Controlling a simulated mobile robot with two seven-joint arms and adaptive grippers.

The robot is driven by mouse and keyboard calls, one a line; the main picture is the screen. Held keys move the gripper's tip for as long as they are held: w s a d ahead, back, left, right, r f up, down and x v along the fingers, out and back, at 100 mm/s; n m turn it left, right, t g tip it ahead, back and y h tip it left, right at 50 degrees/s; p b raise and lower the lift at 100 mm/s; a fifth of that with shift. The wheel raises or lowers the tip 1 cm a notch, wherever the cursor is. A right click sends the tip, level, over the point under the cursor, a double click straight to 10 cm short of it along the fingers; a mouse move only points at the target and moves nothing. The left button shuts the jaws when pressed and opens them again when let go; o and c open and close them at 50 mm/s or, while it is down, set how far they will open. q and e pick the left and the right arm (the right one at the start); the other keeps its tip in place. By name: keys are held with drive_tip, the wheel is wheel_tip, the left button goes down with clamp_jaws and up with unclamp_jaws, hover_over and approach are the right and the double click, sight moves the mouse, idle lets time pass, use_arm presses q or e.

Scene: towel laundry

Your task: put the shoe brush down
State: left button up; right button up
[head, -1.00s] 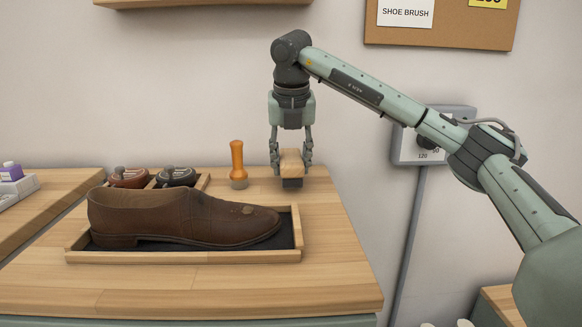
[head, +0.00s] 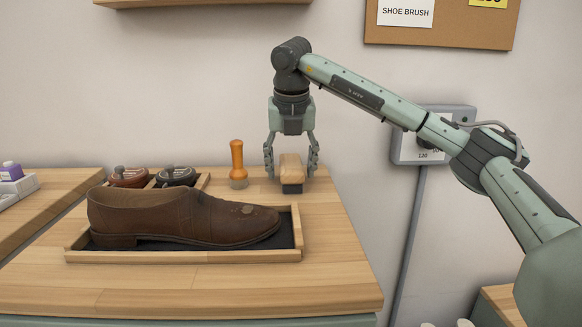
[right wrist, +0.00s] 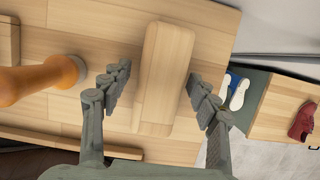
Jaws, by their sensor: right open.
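The shoe brush (head: 291,170), a wooden block with dark bristles beneath, stands on the wooden table (head: 335,270) near its back right. My right gripper (head: 291,172) is above it with its fingers spread to either side. In the right wrist view the brush (right wrist: 165,75) lies between the open fingers of my right gripper (right wrist: 156,97), with a gap on each side. My left gripper does not show.
An orange-handled brush (head: 238,163) stands upright just left of the shoe brush. A brown shoe (head: 180,218) lies in a wooden tray (head: 190,257) in front. Two round polish tins (head: 175,177) sit behind the shoe. The table's front right is clear.

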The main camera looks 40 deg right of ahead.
sight(291, 166)
drive_tip(key=v, duration=0.8)
drive_tip(key=shift+r+p, duration=0.35)
drive_tip(key=v, duration=0.2)
drive_tip(key=shift+r+p, duration=0.25)
drive_tip(key=shift+p, duration=0.1)
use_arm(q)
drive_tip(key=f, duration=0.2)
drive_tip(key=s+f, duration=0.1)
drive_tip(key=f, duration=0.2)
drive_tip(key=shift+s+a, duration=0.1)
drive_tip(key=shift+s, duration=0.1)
use_arm(e)
drive_tip(key=shift+s+a+r, duration=0.15)
drive_tip(key=shift+s+r, duration=0.1)
drive_tip(key=shift+r, duration=0.15)
